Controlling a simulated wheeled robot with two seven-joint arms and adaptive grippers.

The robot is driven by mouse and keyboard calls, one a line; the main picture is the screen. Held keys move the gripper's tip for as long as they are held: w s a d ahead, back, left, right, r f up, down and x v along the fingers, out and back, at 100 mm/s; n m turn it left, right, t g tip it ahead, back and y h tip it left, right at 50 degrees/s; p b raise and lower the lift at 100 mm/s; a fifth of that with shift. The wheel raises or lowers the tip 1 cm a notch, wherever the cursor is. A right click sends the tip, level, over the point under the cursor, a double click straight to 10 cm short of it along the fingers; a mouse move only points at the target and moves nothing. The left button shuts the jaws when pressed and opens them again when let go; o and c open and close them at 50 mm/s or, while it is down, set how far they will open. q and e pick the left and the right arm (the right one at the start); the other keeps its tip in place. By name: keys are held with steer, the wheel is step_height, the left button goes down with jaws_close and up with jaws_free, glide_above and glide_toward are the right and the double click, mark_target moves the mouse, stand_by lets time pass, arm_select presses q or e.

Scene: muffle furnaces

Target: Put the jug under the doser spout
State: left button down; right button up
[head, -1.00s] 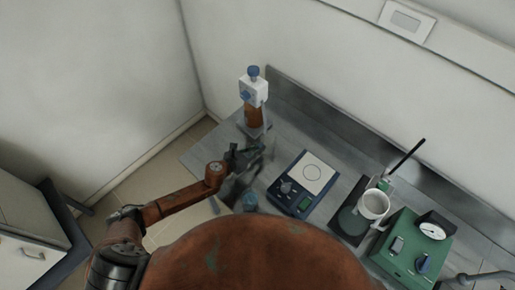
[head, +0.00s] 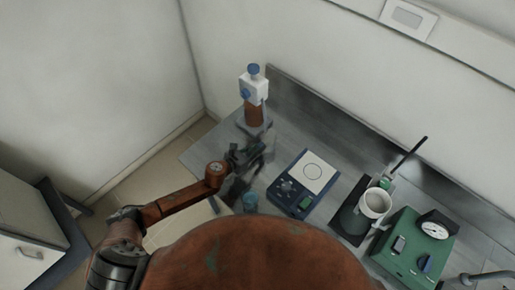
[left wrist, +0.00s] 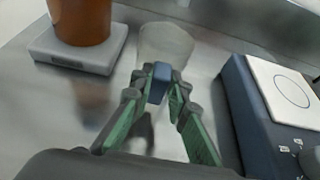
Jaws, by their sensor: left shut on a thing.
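The jug (left wrist: 165,45) is a clear, greyish vessel with a blue handle (left wrist: 160,82). My left gripper (left wrist: 161,88) is shut on that handle, with the jug beyond the fingertips. In the head view my left gripper (head: 243,152) is over the bench in front of the doser, and the see-through jug is hard to make out there. The doser (head: 254,92) is a brown bottle with a white and blue head, on a grey base (left wrist: 75,54). The jug is to the right of this base in the wrist view, apart from it. The spout is unclear. My right gripper is not in view.
A blue device with a white plate (head: 303,184) stands right of the jug. A wall backs the bench.

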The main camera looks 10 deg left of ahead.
arm_select(q)
steer(key=c, duration=2.3)
jaws_free()
steer(key=shift+s+a+f, duration=0.1)
steer(key=shift+s+f, duration=0.2)
steer(key=shift+f, duration=0.5)
steer(key=o, duration=0.3)
steer(key=shift+w, duration=0.35)
steer(key=shift+o, duration=0.9)
steer(key=shift+r, duration=0.3)
